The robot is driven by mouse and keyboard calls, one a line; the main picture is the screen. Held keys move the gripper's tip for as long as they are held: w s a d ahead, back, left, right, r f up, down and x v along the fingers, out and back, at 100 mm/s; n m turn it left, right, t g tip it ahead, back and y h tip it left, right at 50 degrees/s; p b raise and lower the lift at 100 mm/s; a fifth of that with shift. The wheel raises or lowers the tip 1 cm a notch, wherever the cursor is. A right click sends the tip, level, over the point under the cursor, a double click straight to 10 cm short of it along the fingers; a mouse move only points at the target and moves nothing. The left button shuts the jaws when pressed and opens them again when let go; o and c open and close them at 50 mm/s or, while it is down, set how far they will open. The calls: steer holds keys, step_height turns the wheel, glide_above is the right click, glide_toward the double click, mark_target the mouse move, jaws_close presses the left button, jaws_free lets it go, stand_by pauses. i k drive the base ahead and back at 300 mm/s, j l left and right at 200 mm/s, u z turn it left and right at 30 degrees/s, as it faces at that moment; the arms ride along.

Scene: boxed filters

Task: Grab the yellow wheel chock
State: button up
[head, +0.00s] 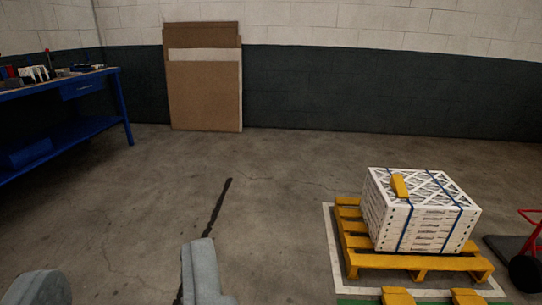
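A small yellow block, which looks like the wheel chock (399,185), lies on top of a strapped stack of white boxed filters (418,222) at the right. The stack sits on a yellow pallet (420,262). My gripper (122,262) shows at the bottom left as two grey finger-like parts, cut off by the lower edge. They stand wide apart with bare floor seen between them, and nothing is held there. The gripper is well to the left of the chock and nearer to the camera, not touching it.
A blue workbench (83,89) with tools stands at the left. Cardboard sheets (204,95) lean on the back wall. Two yellow pieces (397,296) show at the bottom edge before the pallet. A red-framed cart (530,245) is at the right edge. The middle floor is clear.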

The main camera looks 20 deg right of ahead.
mark_target(397, 183)
steer(key=i+z, duration=0.25)
steer(key=i, duration=0.5)
steer(key=i+j+z, duration=0.1)
steer(key=i+z, duration=0.2)
steer(key=i, duration=0.45)
steer(key=i+j+z, duration=0.15)
steer(key=i, duration=0.6)
steer(key=i+j+z, duration=0.1)
steer(key=i, duration=0.6)
steer(key=i+l+z, duration=0.15)
steer(key=i+z, duration=0.6)
steer(key=z, duration=0.15)
steer(key=i+j+z, duration=0.1)
steer(key=i+z, duration=0.35)
steer(key=k, duration=0.05)
